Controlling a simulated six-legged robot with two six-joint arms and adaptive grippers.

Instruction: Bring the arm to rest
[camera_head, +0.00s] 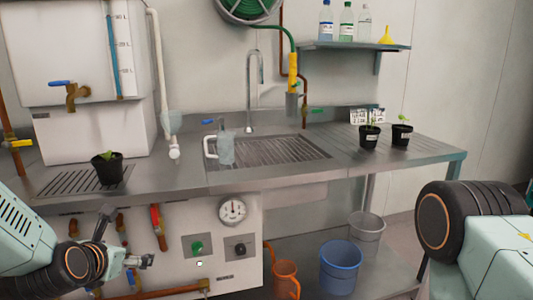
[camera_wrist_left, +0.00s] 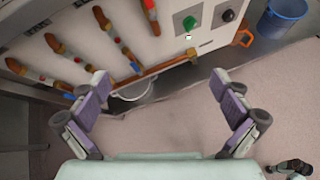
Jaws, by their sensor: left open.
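My left gripper (camera_head: 126,246) is at the lower left of the head view, in front of the cabinet under the counter. In the left wrist view its two purple-padded fingers (camera_wrist_left: 160,84) are spread wide apart with nothing between them. Floor and the cabinet's lower edge show beyond them. Part of my right arm (camera_head: 480,235) shows at the lower right of the head view; its gripper is out of the picture.
The steel counter (camera_head: 190,178) holds a clear jug (camera_head: 226,147) by the sink and several potted seedlings. Pipes and valves line the cabinet front (camera_head: 235,245). A blue bucket (camera_head: 341,267), an orange jug (camera_head: 286,281) and a grey bucket (camera_head: 367,228) stand below.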

